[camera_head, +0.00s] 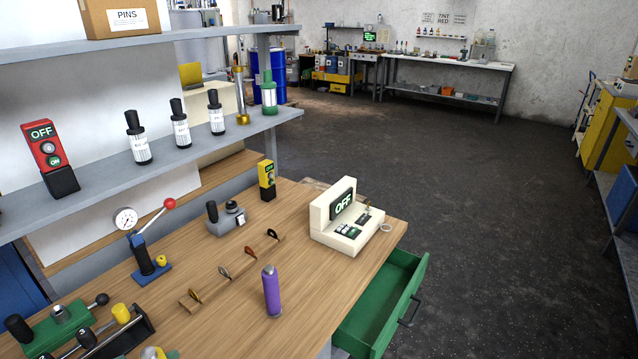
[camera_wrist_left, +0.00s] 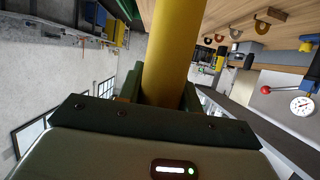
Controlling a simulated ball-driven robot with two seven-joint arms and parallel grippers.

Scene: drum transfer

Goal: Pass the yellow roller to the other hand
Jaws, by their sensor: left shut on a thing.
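The yellow roller (camera_wrist_left: 173,45) fills the upper middle of the left wrist view as a thick, smooth, upright cylinder. My left gripper (camera_wrist_left: 162,92) is shut on it, with dark green fingers on either side of its lower part. The roller's far end runs out of the top of the picture, and its lower end is hidden behind the gripper body. Neither gripper can be made out in the head view. My right gripper is not seen in either view.
A green drawer (camera_head: 385,308) stands open at the bench's right end. A grey shelf (camera_head: 225,143) is above the bench.

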